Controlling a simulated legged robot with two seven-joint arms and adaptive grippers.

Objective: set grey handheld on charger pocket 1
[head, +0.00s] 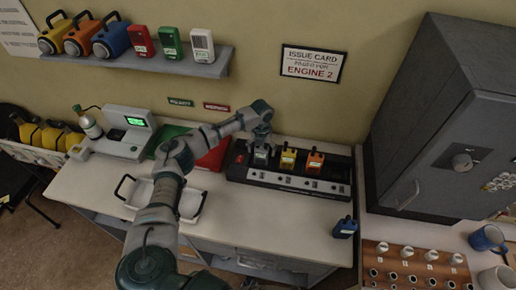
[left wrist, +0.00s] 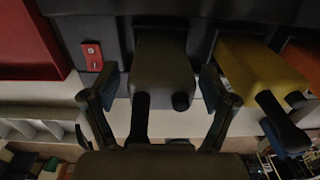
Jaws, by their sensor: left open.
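The black charger (head: 300,183) lies along the back of the desk. The grey handheld (head: 261,157) stands upright at its leftmost pocket, and appears seated there; its base is hard to see. My left gripper (head: 261,144) is right over it and open. In the left wrist view the grey handheld (left wrist: 160,75) is between the two spread fingers (left wrist: 160,95), with a visible gap on each side. A yellow handheld (head: 287,160) and an orange handheld (head: 314,163) stand in the pockets to its right. My right gripper is not in view.
A blue handheld (head: 345,228) stands on the desk near the charger's right end. A red tray (head: 213,154) lies left of the charger, with a white wire-handled tray (head: 190,203) in front. A grey cabinet (head: 450,120) bounds the right. A shelf (head: 150,62) hangs above.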

